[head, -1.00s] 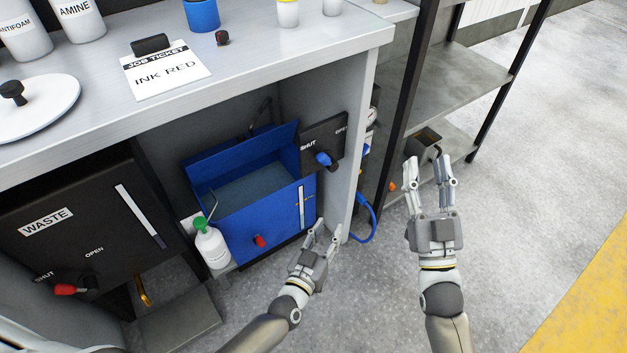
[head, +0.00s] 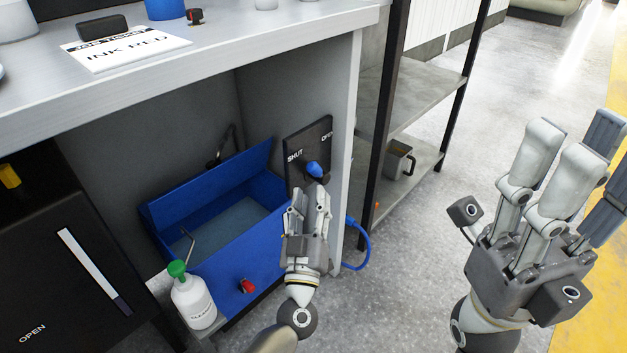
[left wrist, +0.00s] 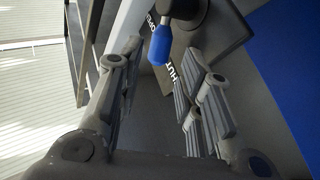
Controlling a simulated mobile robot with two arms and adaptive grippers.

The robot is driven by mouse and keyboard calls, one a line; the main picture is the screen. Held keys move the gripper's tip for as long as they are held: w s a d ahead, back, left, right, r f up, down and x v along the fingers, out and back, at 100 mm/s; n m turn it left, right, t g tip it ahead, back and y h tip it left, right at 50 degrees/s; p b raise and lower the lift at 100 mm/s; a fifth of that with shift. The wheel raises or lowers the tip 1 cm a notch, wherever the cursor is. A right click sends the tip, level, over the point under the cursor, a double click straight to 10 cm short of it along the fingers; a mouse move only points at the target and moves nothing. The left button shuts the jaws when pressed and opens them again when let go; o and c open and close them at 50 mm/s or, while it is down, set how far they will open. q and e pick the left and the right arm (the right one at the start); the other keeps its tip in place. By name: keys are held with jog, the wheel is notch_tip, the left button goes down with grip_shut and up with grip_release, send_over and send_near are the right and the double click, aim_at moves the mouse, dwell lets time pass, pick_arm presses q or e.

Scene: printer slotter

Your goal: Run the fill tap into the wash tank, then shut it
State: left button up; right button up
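The fill tap is a lever with a blue knob (head: 314,170) on a black panel (head: 309,142) marked SHUT and OPEN; the knob lies on the SHUT side. My left gripper (head: 308,191) is just below it. In the left wrist view the blue knob (left wrist: 161,46) shows between the open fingers (left wrist: 164,60), near their tips, with a gap on both sides. The blue wash tank (head: 232,262) stands below and left of the panel; its inside looks grey-blue, and I cannot tell the water level. My right gripper (head: 540,185) is open and empty, far right.
A white bottle with a green cap (head: 193,298) stands at the tank's front left corner. A red knob (head: 247,286) is on the tank front. A side wall (head: 345,150) and shelf rack (head: 372,130) stand right of the panel. A blue hose (head: 358,245) loops beside the wall.

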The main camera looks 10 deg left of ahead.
aim_at(314, 175)
pick_arm(q)
jog(key=b+x, duration=0.1)
jog(key=x, duration=0.5)
jog(key=shift+w+b, duration=0.3)
jog(key=shift+b, duration=0.05)
grip_shut()
